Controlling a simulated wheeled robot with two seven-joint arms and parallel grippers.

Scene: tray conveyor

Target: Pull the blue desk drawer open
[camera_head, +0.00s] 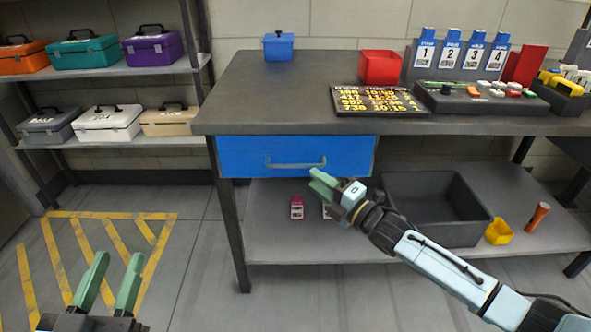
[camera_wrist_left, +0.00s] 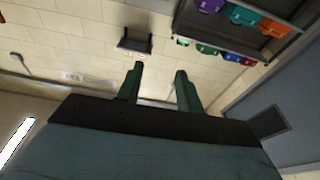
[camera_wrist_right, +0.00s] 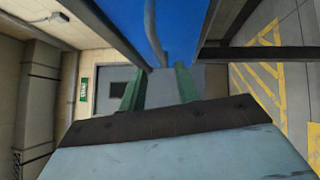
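The blue desk drawer (camera_head: 240,155) sits under the left part of the dark desktop, its front about flush with the desk, so it looks closed. Its grey-green bar handle (camera_head: 295,164) runs level across the front. My right gripper (camera_head: 318,180) is by the handle's right end, just below it in the head view. In the right wrist view its fingers (camera_wrist_right: 157,80) are apart, with the drawer front (camera_wrist_right: 115,15) and handle (camera_wrist_right: 153,35) above and between them; contact cannot be told. My left gripper (camera_head: 120,257) is open and empty at the lower left, away from the desk.
Floor before the drawer is clear.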

